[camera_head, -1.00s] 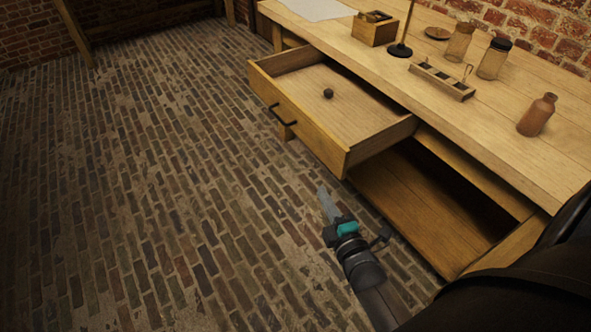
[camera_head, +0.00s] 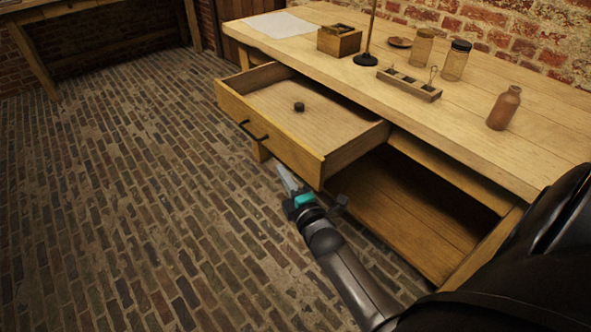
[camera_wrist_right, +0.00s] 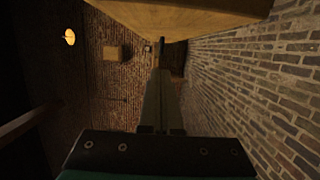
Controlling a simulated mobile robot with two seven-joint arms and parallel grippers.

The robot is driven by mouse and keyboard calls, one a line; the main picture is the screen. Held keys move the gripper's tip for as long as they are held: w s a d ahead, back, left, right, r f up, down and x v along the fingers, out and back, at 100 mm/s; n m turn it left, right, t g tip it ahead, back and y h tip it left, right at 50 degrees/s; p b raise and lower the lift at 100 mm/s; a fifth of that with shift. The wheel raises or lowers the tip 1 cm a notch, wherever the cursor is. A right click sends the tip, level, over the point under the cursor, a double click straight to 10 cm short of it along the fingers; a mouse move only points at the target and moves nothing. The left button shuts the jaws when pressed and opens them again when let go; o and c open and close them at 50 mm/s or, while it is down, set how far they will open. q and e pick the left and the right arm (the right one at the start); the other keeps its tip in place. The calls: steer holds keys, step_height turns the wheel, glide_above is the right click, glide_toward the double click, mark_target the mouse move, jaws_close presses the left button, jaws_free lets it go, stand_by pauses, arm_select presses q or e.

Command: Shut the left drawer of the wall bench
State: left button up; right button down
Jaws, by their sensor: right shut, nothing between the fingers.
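The left drawer (camera_head: 289,150) of the wall bench (camera_head: 470,135) is pulled well out. A small dark knob-like object (camera_head: 299,106) lies inside it. The drawer front carries a dark bar handle (camera_head: 254,131). My right gripper (camera_head: 284,174) is shut and empty, low in front of the drawer, near the lower right part of its front. I cannot tell whether it touches. In the right wrist view the shut fingers (camera_wrist_right: 161,100) point ahead, with a wooden surface (camera_wrist_right: 180,15) close above them. My left gripper is not in view.
On the bench top stand a brown bottle (camera_head: 504,108), two jars (camera_head: 455,60), a slotted wooden holder (camera_head: 409,84), a wooden box (camera_head: 339,40) and a dark stand (camera_head: 366,59). An open bay (camera_head: 400,215) lies right of the drawer. The brick floor (camera_head: 130,200) at left is clear.

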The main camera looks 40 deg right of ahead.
mark_target(296, 166)
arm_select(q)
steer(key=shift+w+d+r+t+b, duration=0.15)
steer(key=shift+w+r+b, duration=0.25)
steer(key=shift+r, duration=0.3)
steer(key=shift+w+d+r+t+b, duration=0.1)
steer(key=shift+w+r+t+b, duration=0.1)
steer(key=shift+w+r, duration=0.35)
arm_select(e)
steer(key=shift+w+d, duration=0.2)
steer(key=shift+d, duration=0.85)
steer(key=shift+w+d, duration=0.15)
steer(key=shift+d, duration=0.85)
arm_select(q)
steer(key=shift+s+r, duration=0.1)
arm_select(e)
steer(key=shift+d, duration=0.1)
